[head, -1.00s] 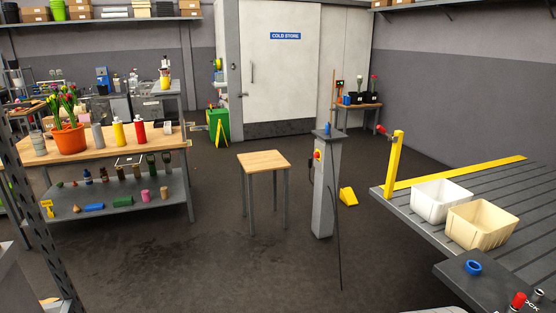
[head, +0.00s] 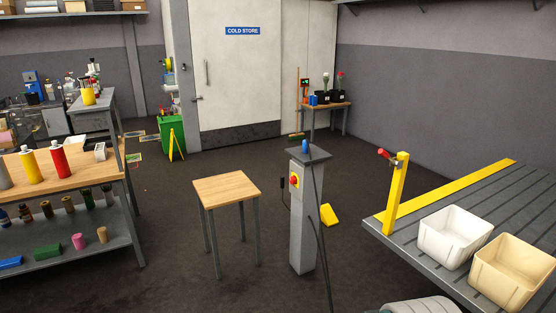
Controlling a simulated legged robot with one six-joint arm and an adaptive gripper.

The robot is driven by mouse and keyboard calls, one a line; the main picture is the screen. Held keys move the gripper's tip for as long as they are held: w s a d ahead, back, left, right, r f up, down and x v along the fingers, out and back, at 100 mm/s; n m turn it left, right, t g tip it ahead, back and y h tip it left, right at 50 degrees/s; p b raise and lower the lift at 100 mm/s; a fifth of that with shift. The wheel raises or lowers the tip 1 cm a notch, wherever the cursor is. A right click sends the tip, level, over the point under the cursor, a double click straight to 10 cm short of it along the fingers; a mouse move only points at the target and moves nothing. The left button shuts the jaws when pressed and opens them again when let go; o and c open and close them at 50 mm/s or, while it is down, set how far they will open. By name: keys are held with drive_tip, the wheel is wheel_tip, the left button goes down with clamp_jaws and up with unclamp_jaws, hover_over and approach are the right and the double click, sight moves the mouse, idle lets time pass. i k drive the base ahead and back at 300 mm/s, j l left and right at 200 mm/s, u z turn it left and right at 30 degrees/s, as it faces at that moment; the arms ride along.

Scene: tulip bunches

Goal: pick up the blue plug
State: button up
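A small blue upright piece, which looks like the blue plug (head: 305,146), stands on the flat top of a grey post (head: 303,230) right of the picture's middle. It is small in the head view, so its shape is hard to make out. My gripper is not in view.
A small wooden-topped table (head: 226,189) stands left of the post. A slatted bench with a yellow upright (head: 396,195) and a white bin (head: 453,236) is at right. A yellow wedge (head: 329,215) lies behind the post. Dark floor is open at front left.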

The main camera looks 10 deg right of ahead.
sight(304, 144)
drive_tip(key=i+z, duration=0.15)
drive_tip(key=i, duration=0.15)
drive_tip(key=i+j+z, duration=0.1)
drive_tip(key=i+z, duration=0.15)
drive_tip(key=i, duration=3.1)
